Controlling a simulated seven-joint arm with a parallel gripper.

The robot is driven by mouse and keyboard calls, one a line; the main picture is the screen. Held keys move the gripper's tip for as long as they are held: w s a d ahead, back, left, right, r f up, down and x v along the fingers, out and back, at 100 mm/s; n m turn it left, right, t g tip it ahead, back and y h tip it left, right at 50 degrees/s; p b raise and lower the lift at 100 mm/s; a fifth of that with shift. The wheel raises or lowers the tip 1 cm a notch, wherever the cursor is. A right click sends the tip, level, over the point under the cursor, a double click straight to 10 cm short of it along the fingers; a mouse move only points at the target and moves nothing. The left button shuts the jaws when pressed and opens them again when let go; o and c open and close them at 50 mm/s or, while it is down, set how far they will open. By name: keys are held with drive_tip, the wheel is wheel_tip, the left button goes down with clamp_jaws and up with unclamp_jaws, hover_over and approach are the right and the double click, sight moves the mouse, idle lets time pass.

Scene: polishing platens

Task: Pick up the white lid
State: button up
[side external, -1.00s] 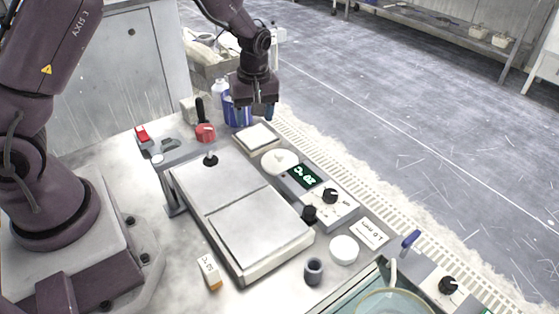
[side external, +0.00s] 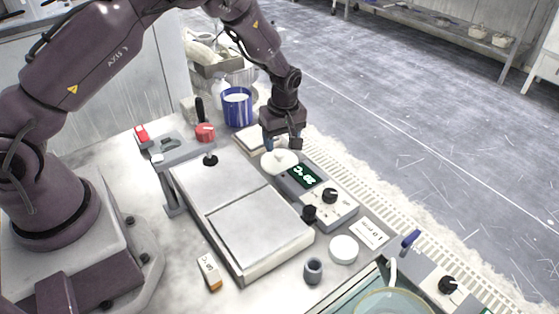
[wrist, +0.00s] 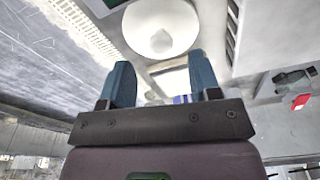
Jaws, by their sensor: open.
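My gripper (side external: 283,145) hangs just above and behind the lid in the side view. In the wrist view my gripper (wrist: 162,72) has its two blue fingers apart with nothing held between them. The fingers look clear of the lid, though the exact height gap is hard to tell.
A grey control box (side external: 318,197) with a green display stands beside the lid. A white square pad (side external: 247,143) lies close behind it. A blue cup (side external: 237,106) and a red-based, black-handled tool (side external: 205,132) stand farther back. Another white round piece (side external: 344,250) lies nearer the front.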

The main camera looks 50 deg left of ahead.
sight(280, 153)
drive_tip(key=f, duration=0.4)
drive_tip(key=shift+a+f, duration=0.15)
drive_tip(key=shift+a, duration=0.15)
drive_tip(key=c, duration=1)
